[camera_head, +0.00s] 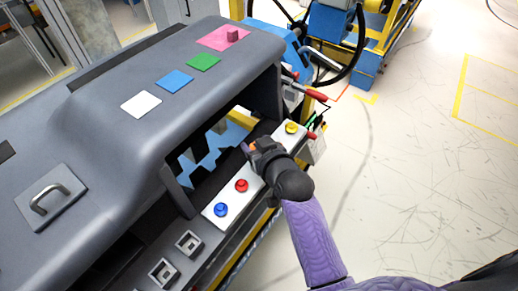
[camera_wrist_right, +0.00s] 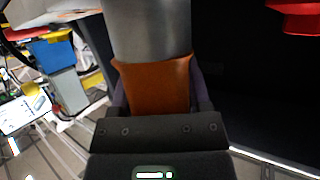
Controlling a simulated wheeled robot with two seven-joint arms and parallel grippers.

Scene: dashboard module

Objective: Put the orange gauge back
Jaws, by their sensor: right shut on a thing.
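The orange gauge (camera_wrist_right: 155,88) is between the fingers of my right gripper (camera_wrist_right: 160,98), which is shut on it. A grey metallic cylinder (camera_wrist_right: 148,30) shows directly above the orange part in the right wrist view; I cannot tell if it belongs to the gauge. In the head view only a small orange bit of the gauge (camera_head: 249,147) shows at the tip of my right gripper (camera_head: 253,146), beside the opening in the dashboard's front. The rest of it is hidden by the gripper. My left gripper is not in view.
The grey dashboard (camera_head: 105,160) fills the left. Red (camera_head: 241,185), blue (camera_head: 221,209) and yellow (camera_head: 291,128) buttons are near my right gripper. White (camera_head: 141,104), blue, green and pink (camera_head: 224,38) patches lie on top. A handle (camera_head: 46,202) sits left. Open floor lies right.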

